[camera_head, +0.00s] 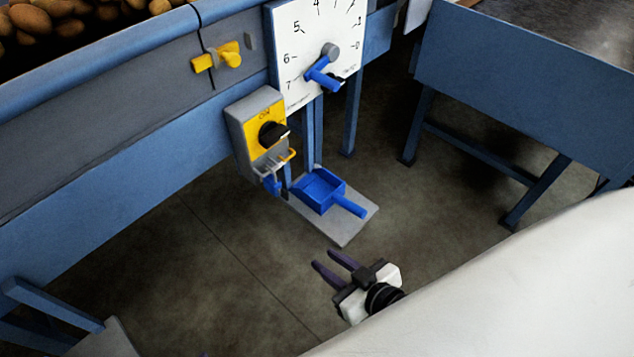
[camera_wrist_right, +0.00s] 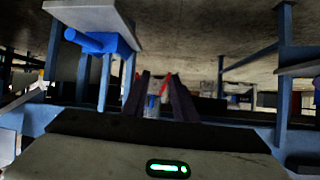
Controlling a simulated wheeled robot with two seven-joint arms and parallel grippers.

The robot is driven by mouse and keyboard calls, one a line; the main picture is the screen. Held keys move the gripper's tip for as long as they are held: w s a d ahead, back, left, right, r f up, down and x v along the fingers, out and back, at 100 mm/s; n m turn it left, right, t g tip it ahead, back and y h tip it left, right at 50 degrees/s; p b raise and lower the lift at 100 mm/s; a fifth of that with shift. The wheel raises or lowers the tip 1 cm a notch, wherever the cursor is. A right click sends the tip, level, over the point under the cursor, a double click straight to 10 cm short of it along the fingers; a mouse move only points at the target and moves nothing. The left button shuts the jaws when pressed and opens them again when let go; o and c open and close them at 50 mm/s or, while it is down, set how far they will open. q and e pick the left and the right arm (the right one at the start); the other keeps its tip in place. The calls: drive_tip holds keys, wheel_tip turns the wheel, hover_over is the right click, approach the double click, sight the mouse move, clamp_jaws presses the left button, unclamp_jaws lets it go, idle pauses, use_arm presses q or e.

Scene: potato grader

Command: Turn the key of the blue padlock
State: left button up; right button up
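The blue padlock (camera_head: 273,185) hangs from a grey hasp (camera_head: 270,168) under the black knob of the yellow-faced ON switch box (camera_head: 238,122). Its key is too small to make out. My right gripper (camera_head: 324,259) is open and empty over the floor, below and right of the padlock, clearly apart from it. Its two dark purple fingers also show spread in the right wrist view (camera_wrist_right: 160,92). I cannot clearly make out the padlock in that view. Only tiny dark purple specks at the bottom edge of the head view may belong to my left gripper.
A grey shelf (camera_head: 343,233) with a blue scoop-like tray (camera_head: 322,190) juts out right of the padlock. Above it is a white dial plate (camera_head: 300,40) with a blue lever (camera_head: 320,76). A blue table (camera_head: 520,80) stands at the right. Floor between is clear.

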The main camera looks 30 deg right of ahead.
sight(288, 197)
drive_tip(key=w+r+t+y+b, duration=0.1)
drive_tip(key=w+b, duration=0.1)
drive_tip(key=w, duration=0.3)
drive_tip(key=w+r+n+t+y+b, duration=0.1)
drive_tip(key=w+t, duration=0.1)
drive_tip(key=w, duration=0.4)
drive_tip(key=w+a+r+t+y+b, duration=0.1)
drive_tip(key=w+t+b, duration=0.1)
drive_tip(key=w, duration=0.3)
drive_tip(key=shift+w+a+r+n+y+b, duration=0.1)
drive_tip(key=shift+w+r+n+y+b, duration=0.1)
drive_tip(key=shift+w+n+y+b, duration=0.15)
clamp_jaws()
